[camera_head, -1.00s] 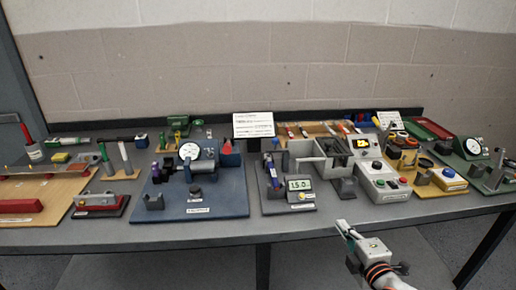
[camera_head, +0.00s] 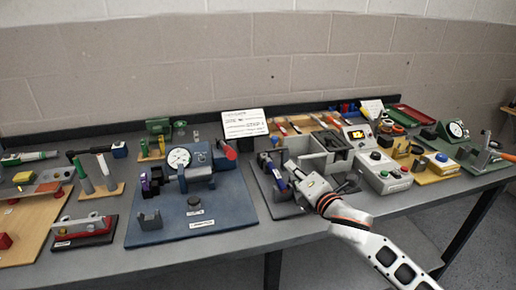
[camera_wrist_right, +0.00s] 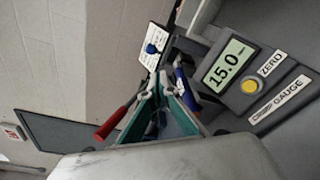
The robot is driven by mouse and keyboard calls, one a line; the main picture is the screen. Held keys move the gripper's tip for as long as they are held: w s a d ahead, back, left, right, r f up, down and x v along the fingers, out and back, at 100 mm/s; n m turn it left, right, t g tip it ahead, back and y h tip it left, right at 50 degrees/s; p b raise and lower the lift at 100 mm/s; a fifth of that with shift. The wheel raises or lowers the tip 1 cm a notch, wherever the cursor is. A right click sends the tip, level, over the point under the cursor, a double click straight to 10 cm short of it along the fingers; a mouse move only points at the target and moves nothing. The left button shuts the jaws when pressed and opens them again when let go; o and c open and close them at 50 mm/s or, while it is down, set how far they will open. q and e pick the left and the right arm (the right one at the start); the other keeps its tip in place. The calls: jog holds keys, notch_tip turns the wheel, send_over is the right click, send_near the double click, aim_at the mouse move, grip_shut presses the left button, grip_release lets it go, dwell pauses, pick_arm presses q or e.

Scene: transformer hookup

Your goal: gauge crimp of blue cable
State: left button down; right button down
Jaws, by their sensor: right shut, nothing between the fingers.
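The crimp gauge (camera_wrist_right: 245,80) fills the right of the right wrist view. Its display (camera_wrist_right: 229,66) reads 15.0, and a yellow button (camera_wrist_right: 249,87) sits beside the ZERO label. A blue piece (camera_wrist_right: 185,88), perhaps the blue cable, stands at the gauge's left edge, close beside my fingers. In the head view it shows as a dark blue upright shape (camera_head: 277,174). My right gripper (camera_head: 293,178) is shut and empty over the gauge, hiding its display there. Its teal fingers (camera_wrist_right: 163,88) come together near the blue piece; whether they touch it I cannot tell. My left gripper is out of view.
A grey box with buttons (camera_head: 383,170) stands to the right. A white sign (camera_head: 244,123) is behind. The bench's front strip is mostly clear.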

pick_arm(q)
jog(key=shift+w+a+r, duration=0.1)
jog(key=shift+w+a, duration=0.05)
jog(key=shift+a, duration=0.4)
pick_arm(e)
jog(key=shift+w+a+r+n, duration=0.3)
jog(key=shift+w+a+r, duration=0.2)
jog(key=shift+a, duration=0.25)
jog(key=x, duration=0.9)
jog(key=shift+w+a, duration=0.15)
jog(key=shift+w, duration=0.05)
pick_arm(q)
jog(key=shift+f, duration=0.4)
pick_arm(e)
jog(key=shift+w, duration=0.25)
pick_arm(q)
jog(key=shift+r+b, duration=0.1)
jog(key=shift+b, duration=0.2)
pick_arm(e)
jog(key=shift+w, duration=0.1)
